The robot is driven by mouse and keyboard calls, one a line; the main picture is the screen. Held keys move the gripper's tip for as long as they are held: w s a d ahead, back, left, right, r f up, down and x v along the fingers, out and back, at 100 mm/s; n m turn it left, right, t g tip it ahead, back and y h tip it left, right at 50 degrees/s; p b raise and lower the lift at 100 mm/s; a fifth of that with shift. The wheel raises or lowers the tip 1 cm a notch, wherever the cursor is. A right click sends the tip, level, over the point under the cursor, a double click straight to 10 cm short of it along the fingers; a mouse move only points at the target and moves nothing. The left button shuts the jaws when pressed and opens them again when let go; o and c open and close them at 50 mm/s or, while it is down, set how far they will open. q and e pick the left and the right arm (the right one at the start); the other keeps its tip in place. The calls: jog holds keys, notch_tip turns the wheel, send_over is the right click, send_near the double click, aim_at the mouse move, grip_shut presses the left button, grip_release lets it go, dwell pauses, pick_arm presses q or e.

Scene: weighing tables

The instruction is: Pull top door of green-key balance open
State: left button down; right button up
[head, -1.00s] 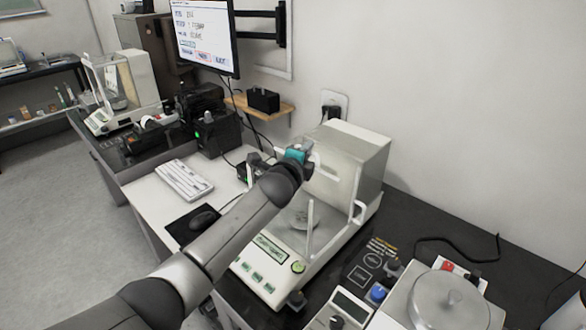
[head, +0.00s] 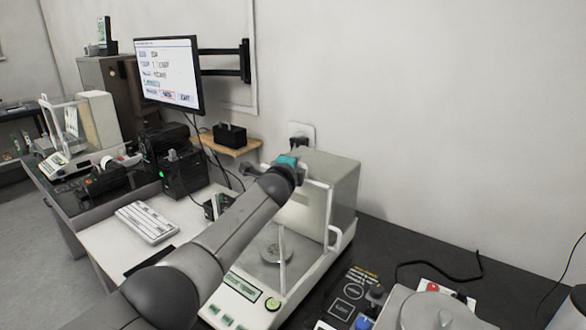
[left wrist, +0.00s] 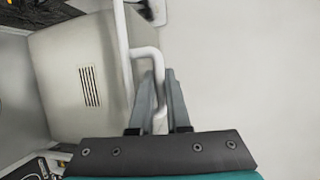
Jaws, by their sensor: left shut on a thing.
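The green-key balance (head: 265,290) stands on the dark table, with green keys and a round green button at its front. Its glass chamber holds a round pan (head: 277,250). My left gripper (head: 291,166) is at the top of this balance, near its upper left edge; my arm hides part of the chamber. In the left wrist view, the fingers of my left gripper (left wrist: 160,100) are shut on the white bent handle of the top door (left wrist: 155,62). The pale balance housing (left wrist: 75,75) with its vent slots lies left of the fingers. My right gripper is not in view.
A monitor (head: 168,75) on a wall arm and a small wooden shelf (head: 230,142) are behind to the left. A keyboard (head: 147,222) lies on the white desk. Another balance (head: 428,308) stands at the lower right. Bare wall lies behind and right.

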pick_arm(q)
jog(key=c, duration=1.2)
grip_release()
jog(key=shift+o, duration=0.2)
jog(key=shift+s+a, duration=0.1)
jog(key=p+v, duration=0.4)
jog(key=v, duration=1.1)
